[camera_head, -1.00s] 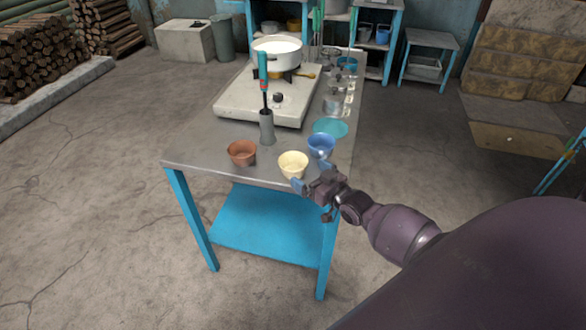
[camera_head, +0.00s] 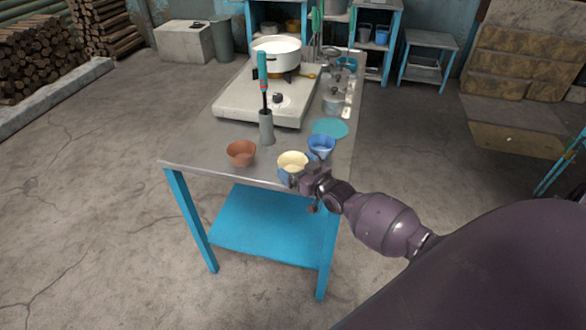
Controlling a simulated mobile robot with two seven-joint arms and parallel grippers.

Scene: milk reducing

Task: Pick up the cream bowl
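The cream bowl (camera_head: 292,160) stands upright on the front edge of the metal table, between a brown bowl and a blue bowl. My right gripper (camera_head: 291,175) is at the bowl's front right side. A blue fingertip overlaps the bowl's front, and the other finger is hidden or too small to make out. I cannot tell whether the fingers press on the bowl. My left gripper is out of view.
The brown bowl (camera_head: 241,153) is to the left and the blue bowl (camera_head: 321,147) close on the right. Behind are a grey holder (camera_head: 266,128) with a teal-handled tool, a teal disc (camera_head: 330,128), and a stove (camera_head: 290,107) with a white pot (camera_head: 276,50).

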